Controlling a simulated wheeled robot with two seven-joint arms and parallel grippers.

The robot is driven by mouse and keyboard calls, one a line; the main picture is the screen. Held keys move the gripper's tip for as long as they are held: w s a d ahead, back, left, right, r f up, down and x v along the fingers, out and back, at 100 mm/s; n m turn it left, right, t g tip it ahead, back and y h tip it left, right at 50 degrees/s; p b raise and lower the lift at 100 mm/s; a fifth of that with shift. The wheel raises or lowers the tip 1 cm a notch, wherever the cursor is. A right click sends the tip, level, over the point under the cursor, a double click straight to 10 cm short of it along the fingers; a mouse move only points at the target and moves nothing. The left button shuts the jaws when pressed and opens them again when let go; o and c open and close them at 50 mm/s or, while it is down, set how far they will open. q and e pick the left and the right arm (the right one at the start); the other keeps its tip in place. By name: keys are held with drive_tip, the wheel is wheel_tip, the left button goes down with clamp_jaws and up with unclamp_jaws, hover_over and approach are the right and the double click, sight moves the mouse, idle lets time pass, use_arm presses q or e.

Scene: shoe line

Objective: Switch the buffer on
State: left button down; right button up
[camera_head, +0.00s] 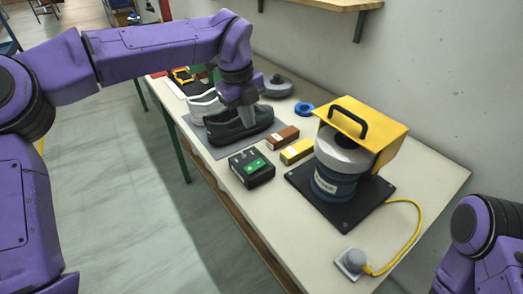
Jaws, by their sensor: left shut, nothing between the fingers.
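The buffer (333,188) stands on a black base plate at the right of the table, with a blue body, a white upper part and a yellow hood with a black handle. A yellow cable (415,226) runs from it to a grey domed piece on a small plate (352,261) near the front edge. A black box with a green top piece (251,168) sits left of the buffer. My left gripper (246,118) is shut and empty, pointing down at the dark shoe (225,130); I cannot tell whether it touches it. My right gripper is out of view.
The dark shoe and a white shoe (206,106) are on a grey mat. A brown block (282,138), a yellow block (297,151), a blue ring (304,109) and a grey round object (278,87) lie nearby. A wall borders the table's back; bare tabletop (290,225) lies in front.

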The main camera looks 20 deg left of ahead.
sight(258, 162)
use_arm(q)
drive_tip(key=f+p, duration=0.1)
drive_tip(key=f, duration=0.3)
drive_tip(key=w+d+f+p, duration=0.1)
drive_tip(key=f, duration=0.4)
drive_tip(key=f+p, duration=0.1)
drive_tip(key=f, duration=0.4)
drive_tip(key=shift+w+d, duration=0.25)
drive_tip(key=shift+d, duration=0.1)
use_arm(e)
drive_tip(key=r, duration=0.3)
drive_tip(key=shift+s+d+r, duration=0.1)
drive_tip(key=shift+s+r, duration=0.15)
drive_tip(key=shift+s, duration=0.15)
